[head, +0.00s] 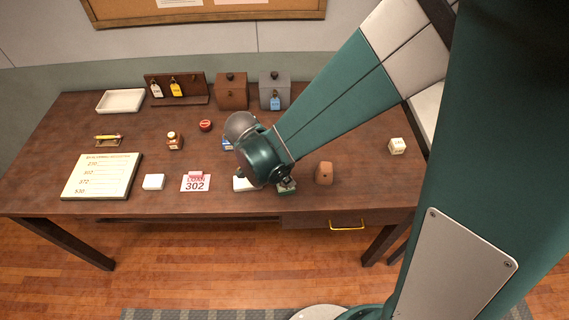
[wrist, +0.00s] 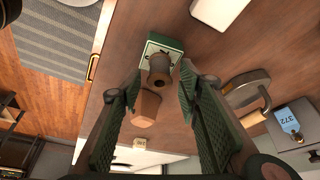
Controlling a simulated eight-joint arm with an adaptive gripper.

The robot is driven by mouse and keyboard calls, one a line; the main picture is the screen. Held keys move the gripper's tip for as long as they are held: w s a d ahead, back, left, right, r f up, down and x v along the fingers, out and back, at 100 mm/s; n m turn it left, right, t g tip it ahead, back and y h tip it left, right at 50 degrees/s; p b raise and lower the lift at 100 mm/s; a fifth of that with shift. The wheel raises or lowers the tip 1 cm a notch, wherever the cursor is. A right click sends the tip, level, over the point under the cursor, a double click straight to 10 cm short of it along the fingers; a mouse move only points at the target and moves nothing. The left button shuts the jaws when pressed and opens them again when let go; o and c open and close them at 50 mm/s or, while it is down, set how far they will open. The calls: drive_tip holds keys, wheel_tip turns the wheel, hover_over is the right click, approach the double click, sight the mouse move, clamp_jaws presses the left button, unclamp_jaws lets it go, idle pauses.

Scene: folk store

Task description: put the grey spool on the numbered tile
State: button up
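The grey spool (wrist: 159,72) shows in the wrist view with its round, holed end toward the camera. It overlaps a green-edged tile (wrist: 165,43) with a pale top, partly covering it. I cannot clearly read the tile's marking, nor tell whether the spool touches it. In the head view, the tile's green edge (head: 287,190) shows near the table's front; the spool is hidden by my arm. My gripper (wrist: 160,78) is open, its green-padded fingers on either side of the spool with visible gaps. In the head view, my gripper (head: 286,181) is low over the tile.
A brown wooden block (head: 324,173) stands just right of the tile, also in the wrist view (wrist: 146,107). A red-topped card reading 302 (head: 196,183), a white block (head: 153,182) and a number list (head: 102,176) lie left. Boxes (head: 232,92) stand behind.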

drive_tip(key=p+v, duration=0.1)
drive_tip(key=v, duration=1)
drive_tip(key=shift+r, duration=0.25)
idle(0.4)
drive_tip(key=s+d+r+n+t+y, duration=0.1)
drive_tip(key=d+r+n, duration=0.3)
drive_tip(key=d, duration=0.4)
drive_tip(key=s+d+r+n+t+y, duration=0.1)
drive_tip(key=s+d+r+n, duration=0.3)
drive_tip(key=d, duration=0.4)
drive_tip(key=s+d+r+n+t+y, duration=0.2)
drive_tip(key=s+d+r+n, duration=0.1)
drive_tip(key=d, duration=0.5)
drive_tip(key=shift+r+n+t, duration=0.4)
drive_tip(key=shift+r+n, duration=0.1)
drive_tip(key=shift+r, duration=0.8)
drive_tip(key=shift+f, duration=0.1)
